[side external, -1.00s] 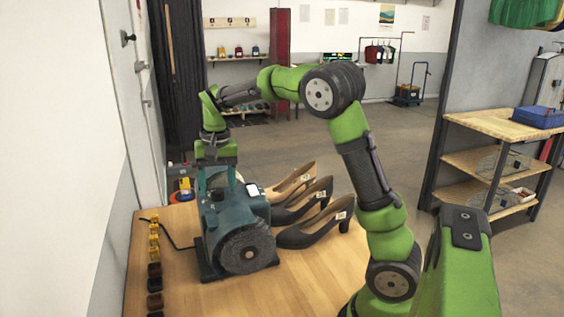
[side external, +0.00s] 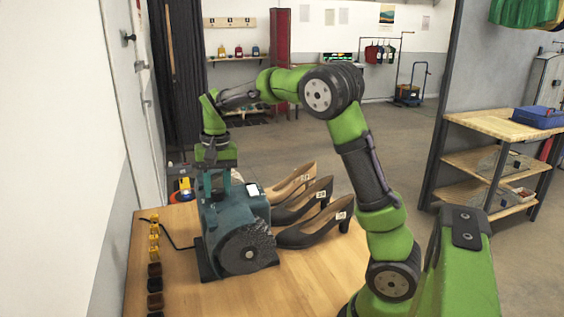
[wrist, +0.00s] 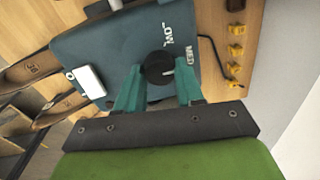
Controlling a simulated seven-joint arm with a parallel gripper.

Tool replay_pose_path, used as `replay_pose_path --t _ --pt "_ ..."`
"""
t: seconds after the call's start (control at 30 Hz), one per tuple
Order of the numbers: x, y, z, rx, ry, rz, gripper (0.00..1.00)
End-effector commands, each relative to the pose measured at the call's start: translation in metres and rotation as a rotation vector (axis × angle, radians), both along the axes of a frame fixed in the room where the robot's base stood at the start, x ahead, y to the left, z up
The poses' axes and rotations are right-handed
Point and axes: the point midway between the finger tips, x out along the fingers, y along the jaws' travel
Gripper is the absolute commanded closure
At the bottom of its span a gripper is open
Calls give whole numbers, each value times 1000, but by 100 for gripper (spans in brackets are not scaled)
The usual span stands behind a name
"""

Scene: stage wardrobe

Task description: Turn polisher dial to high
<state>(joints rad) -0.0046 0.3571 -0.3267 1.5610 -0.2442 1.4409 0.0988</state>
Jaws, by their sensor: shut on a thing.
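The polisher (side external: 235,222) is a teal machine with a dark round buffing wheel, standing on the wooden table. Its black dial (wrist: 158,68) is on the teal top panel in the wrist view, with white lettering reading LOW and MED beside it. A HIGH mark is not visible. My gripper (wrist: 158,76) points down at the panel, its two teal fingers shut on the dial, one on each side.
Several dark and tan heeled shoes (side external: 308,234) stand right of the polisher on the table (side external: 310,280). A white switch-like plate (wrist: 90,81) sits on the panel.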

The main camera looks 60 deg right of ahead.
Motion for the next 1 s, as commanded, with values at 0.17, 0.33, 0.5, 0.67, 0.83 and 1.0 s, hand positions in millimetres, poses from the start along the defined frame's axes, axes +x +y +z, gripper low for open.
replay_pose_path --t 0.17,0.33,0.5,0.67,0.83,1.0 --pt "0 0 0 -1 -1 -70 93" --pt "-1 0 1 -1 0 -189 93" --pt "-1 0 1 -1 -1 -346 93" --pt "-1 0 1 -1 0 -497 93" --pt "-2 1 1 -1 0 -654 93" --pt "-2 1 1 -1 0 -793 93"
